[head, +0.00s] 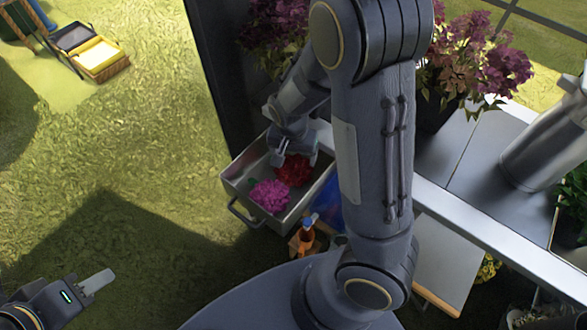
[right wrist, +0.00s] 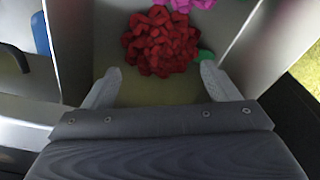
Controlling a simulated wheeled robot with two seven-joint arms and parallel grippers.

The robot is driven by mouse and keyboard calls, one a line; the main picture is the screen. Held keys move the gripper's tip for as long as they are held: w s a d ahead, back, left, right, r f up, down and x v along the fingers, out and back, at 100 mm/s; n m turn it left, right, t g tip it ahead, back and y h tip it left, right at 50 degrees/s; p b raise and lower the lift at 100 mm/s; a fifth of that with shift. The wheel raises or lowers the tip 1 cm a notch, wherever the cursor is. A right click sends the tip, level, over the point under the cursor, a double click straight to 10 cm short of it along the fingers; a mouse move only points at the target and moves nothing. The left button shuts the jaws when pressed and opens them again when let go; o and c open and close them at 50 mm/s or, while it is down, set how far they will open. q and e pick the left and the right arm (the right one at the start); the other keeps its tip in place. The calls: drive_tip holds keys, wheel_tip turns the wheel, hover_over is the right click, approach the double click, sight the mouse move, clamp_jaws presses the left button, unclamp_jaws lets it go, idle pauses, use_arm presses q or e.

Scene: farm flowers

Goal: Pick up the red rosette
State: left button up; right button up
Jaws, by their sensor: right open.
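The red rosette (head: 294,170) lies in a grey metal drawer (head: 236,180), beside a pink rosette (head: 269,195). In the right wrist view the red rosette (right wrist: 161,42) is just beyond the fingertips, roughly centred between them, with the pink rosette (right wrist: 185,4) cut off at the top edge. My right gripper (head: 294,160) reaches down into the drawer at the red rosette. In the right wrist view its fingers (right wrist: 160,80) are apart with nothing between them. My left gripper (head: 92,292) is at the lower left over grass, far from the drawer; only one finger shows clearly.
The drawer walls stand close around my right gripper. Potted purple flowers (head: 480,65) and a metal can (head: 548,145) stand on the table at the right. A box with a yellow inside (head: 98,58) lies on open grass.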

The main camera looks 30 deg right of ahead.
sight(294, 165)
drive_tip(key=f, duration=0.5)
drive_tip(key=shift+w+d+f+b, duration=0.1)
drive_tip(key=shift+w+f+b, duration=0.15)
drive_tip(key=shift+f+b, duration=0.1)
drive_tip(key=c, duration=1.1)
